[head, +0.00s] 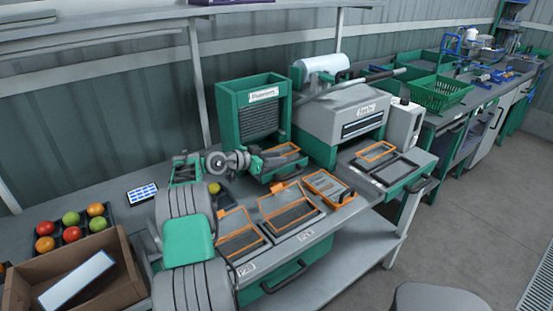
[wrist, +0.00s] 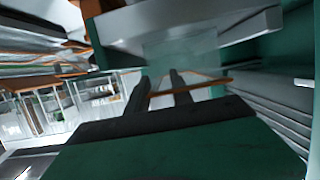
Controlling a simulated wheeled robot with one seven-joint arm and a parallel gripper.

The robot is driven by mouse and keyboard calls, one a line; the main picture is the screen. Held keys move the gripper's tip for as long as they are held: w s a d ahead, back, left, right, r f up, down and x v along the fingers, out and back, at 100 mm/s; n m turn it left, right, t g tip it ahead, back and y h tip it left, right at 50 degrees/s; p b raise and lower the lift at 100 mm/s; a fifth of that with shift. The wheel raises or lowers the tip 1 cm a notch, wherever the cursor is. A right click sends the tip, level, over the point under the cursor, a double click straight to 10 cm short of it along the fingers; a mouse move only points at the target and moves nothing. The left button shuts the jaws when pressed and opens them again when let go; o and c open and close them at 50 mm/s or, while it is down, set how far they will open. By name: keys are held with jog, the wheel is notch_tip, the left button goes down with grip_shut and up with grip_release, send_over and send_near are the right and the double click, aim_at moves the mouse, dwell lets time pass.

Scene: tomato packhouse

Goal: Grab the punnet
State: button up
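A punnet with an orange rim (head: 283,150) sits in the low front mouth of the green dispenser (head: 240,98). In the wrist view a clear punnet with an orange rim (wrist: 192,88) lies just ahead of my fingers. My gripper (head: 262,161) is at the left side of the dispenser mouth, close to the punnet. In the wrist view my gripper's two dark fingers (wrist: 160,78) stand apart, with a gap between them. The orange rim crosses at the fingers; I cannot tell whether they touch it.
Orange-framed trays (head: 290,210) lie on the bench in front of the dispenser. A grey sealing machine (head: 342,112) stands right of it. A tomato tray (head: 73,229) and a cardboard box (head: 122,272) are at the left. A green basket (head: 440,95) is far right.

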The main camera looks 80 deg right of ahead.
grip_shut()
dwell(0.5)
